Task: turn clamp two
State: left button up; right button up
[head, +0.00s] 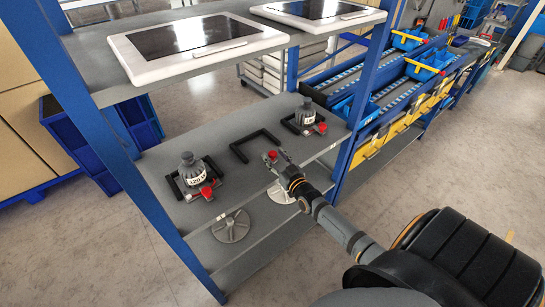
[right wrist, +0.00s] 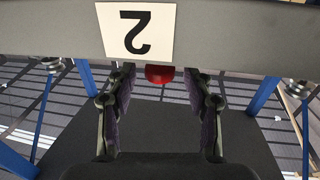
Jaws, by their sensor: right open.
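A red clamp knob (head: 274,154) is at the front of the middle black bracket (head: 240,150) on the grey shelf. In the right wrist view the red knob (right wrist: 160,74) shows just below the shelf edge in the picture, partly hidden by it. A white label with an upside-down 2 (right wrist: 136,31) is on that edge. My right gripper (head: 277,157) is open at the shelf's front edge. In the right wrist view its two fingers (right wrist: 159,86) lie to either side of the knob, with gaps between. My left gripper is not in view.
Two grey bottles (head: 193,170) (head: 304,115) stand in black brackets left and right of the middle one, with red clamps in front. An upper shelf (head: 92,71) carries white-framed panels. Blue posts (head: 362,90) bound the rack; round metal pieces (head: 231,229) sit below.

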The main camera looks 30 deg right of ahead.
jog(key=shift+w, duration=1.05)
grip_shut()
jog(key=r+h+p, duration=0.1)
jog(key=p, duration=0.3)
jog(key=shift+r+m, duration=0.2)
jog(key=shift+m, duration=0.2)
jog(key=h+p, duration=0.1)
jog(key=p, duration=0.1)
jog(key=m+h+p, duration=0.1)
jog(key=p, duration=0.1)
jog(key=shift+w+f+m+g+h+p, duration=0.1)
jog(key=shift+f+m+g+h+p, duration=0.2)
jog(key=shift+f+h+p, duration=0.1)
jog(key=shift+f+m+h, duration=0.25)
jog(key=shift+m+h, duration=0.05)
jog(key=shift+h, duration=0.1)
jog(key=shift+d+f, duration=0.1)
